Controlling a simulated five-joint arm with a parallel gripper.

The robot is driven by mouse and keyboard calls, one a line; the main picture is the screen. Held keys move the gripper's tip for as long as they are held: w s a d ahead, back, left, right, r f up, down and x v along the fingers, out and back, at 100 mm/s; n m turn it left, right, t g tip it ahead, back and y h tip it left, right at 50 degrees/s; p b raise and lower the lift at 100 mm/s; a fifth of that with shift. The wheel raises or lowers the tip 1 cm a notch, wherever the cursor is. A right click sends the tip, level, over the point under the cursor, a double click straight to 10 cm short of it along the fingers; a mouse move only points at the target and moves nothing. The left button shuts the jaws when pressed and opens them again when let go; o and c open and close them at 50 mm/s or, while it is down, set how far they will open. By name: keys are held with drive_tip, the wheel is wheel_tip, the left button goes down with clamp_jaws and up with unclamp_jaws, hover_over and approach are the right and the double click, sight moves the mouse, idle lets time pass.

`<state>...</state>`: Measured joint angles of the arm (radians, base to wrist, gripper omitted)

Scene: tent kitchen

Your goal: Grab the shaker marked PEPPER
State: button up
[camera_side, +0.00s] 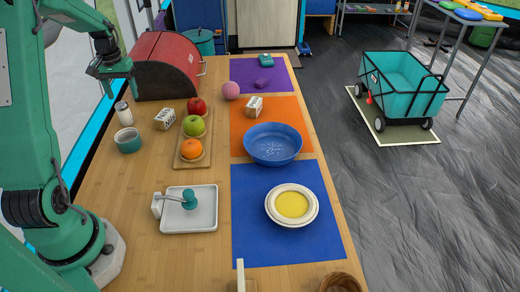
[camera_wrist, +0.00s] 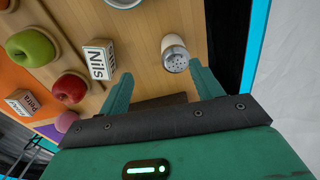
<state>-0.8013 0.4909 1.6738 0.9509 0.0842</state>
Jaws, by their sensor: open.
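A small white shaker with a grey holed top (camera_side: 123,114) stands upright on the wooden table at the left, behind the small teal bowl. It also shows in the wrist view (camera_wrist: 174,52), above and between my fingertips and nearer the right one. No marking on it is readable, so I cannot tell whether it says PEPPER. My gripper (camera_side: 121,92) is open and empty, above the table close to the shaker. In the wrist view my gripper (camera_wrist: 160,73) has its fingers spread, with nothing between them.
A white box marked "Nils" (camera_wrist: 99,60) stands beside the shaker. A teal bowl (camera_side: 128,140) is in front of it. A red bread box (camera_side: 168,67) is behind. A wooden board (camera_side: 182,163) holds apples and an orange. The table edge is close at the left.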

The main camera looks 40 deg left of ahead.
sight(120, 103)
drive_tip(key=shift+s+a+f, duration=0.25)
drive_tip(key=shift+a+f, duration=0.3)
drive_tip(key=shift+a, duration=0.05)
drive_tip(key=shift+s+a+f, duration=0.2)
drive_tip(key=shift+a+f, duration=0.35)
drive_tip(key=shift+a, duration=0.05)
drive_tip(key=shift+f, duration=1.25)
drive_tip(key=shift+f, duration=2.6)
drive_tip(key=shift+w, duration=0.1)
drive_tip(key=c, duration=1.1)
drive_tip(key=shift+r, duration=0.1)
